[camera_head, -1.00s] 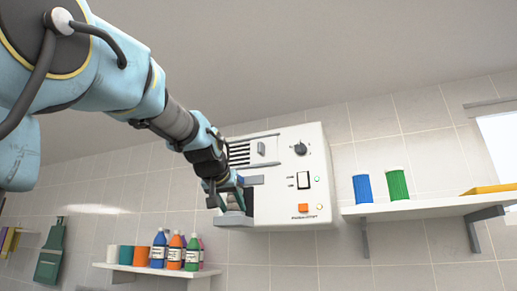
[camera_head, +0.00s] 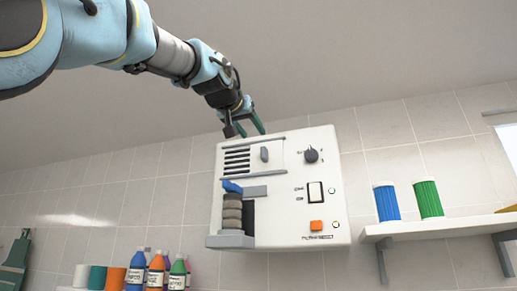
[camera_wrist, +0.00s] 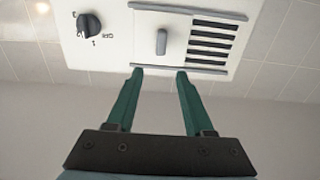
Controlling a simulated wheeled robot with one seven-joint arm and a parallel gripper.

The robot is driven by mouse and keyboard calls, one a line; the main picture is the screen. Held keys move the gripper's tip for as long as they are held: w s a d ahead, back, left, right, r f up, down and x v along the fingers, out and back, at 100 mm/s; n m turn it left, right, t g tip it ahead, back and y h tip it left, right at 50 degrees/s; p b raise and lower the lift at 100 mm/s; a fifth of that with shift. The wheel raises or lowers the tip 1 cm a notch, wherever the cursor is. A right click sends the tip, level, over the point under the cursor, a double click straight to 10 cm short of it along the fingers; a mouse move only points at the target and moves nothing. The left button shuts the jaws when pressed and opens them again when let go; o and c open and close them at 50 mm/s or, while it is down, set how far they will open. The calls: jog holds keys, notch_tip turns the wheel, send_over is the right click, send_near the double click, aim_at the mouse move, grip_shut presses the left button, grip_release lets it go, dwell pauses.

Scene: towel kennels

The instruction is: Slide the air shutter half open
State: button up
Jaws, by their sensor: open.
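The air shutter is a pale plate with a grey upright tab (camera_head: 264,154) on the upper front of a white wall unit (camera_head: 285,215). It runs between two grey rails, with dark vent slots (camera_head: 237,160) uncovered to the left of the tab. My gripper (camera_head: 250,133) is open and empty, its green fingers at the unit's top edge, above the slots and tab. In the wrist view the gripper (camera_wrist: 158,72) has its two fingertips near a rail, with the tab (camera_wrist: 162,41) beyond and between them, apart from the fingers.
A right shelf (camera_head: 440,228) holds blue and green rolls. Bottles stand lower left.

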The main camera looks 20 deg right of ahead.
aim_at(261, 143)
jog(key=p+x, duration=0.5)
jog(key=x, duration=0.4)
jog(key=shift+r, duration=0.1)
jog(key=shift+w+d, duration=0.4)
jog(key=shift+c, duration=0.3)
grip_shut()
dwell(0.5)
